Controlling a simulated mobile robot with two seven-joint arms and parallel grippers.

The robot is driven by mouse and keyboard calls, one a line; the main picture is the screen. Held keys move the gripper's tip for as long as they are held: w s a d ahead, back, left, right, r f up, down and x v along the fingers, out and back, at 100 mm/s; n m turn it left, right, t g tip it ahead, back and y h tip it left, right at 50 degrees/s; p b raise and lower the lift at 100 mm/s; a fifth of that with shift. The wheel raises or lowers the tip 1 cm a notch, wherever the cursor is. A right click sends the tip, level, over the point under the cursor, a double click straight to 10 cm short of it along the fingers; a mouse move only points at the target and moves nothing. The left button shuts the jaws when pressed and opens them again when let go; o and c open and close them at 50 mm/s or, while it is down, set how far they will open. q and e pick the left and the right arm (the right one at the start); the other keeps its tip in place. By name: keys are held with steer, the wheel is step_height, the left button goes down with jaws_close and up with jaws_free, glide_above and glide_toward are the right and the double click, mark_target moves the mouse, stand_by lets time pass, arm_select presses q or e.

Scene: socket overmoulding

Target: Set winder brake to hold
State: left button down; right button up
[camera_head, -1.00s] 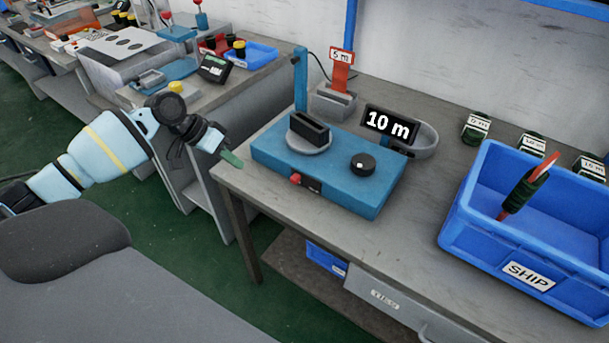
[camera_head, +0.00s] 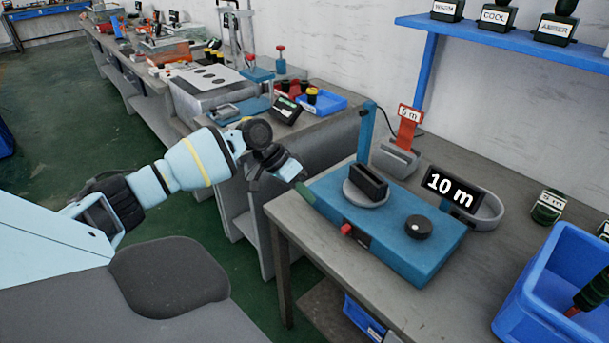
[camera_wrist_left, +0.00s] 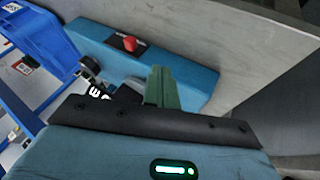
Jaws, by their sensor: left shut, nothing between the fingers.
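The winder is a blue box (camera_head: 385,245) on the grey bench. It carries a black block on a round grey disc (camera_head: 366,195) and a black knob (camera_head: 418,227). A small red switch (camera_head: 346,229) sits by a dark plate on its front face; it also shows in the left wrist view (camera_wrist_left: 130,43). My left gripper (camera_head: 305,192) is shut and empty at the winder's left end, left of the red switch. Its green fingers (camera_wrist_left: 162,88) overlap the blue box in the wrist view; contact cannot be told. My right gripper is not in view.
A blue post (camera_head: 366,135) rises behind the winder. A "10 m" display (camera_head: 453,187) and a grey stand with a red "5 m" tag (camera_head: 409,127) stand behind. A blue bin (camera_head: 560,300) is at right.

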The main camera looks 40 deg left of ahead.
mark_target(346, 229)
arm_select(q)
steer(key=x, duration=0.6)
steer(key=shift+w+d+f, duration=0.15)
steer(key=shift+d+f, duration=0.05)
steer(key=shift+d+r+p, duration=0.25)
steer(key=shift+d+p, duration=0.15)
steer(key=shift+d, duration=0.8)
steer(key=shift+s+d, duration=0.2)
steer(key=shift+d, duration=0.35)
steer(key=shift+d+f, duration=0.15)
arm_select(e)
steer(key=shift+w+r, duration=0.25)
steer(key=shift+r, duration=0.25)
arm_select(q)
steer(key=d+p, duration=0.2)
steer(key=d, duration=0.2)
steer(key=shift+s+d, duration=0.15)
steer(key=shift+d, duration=0.3)
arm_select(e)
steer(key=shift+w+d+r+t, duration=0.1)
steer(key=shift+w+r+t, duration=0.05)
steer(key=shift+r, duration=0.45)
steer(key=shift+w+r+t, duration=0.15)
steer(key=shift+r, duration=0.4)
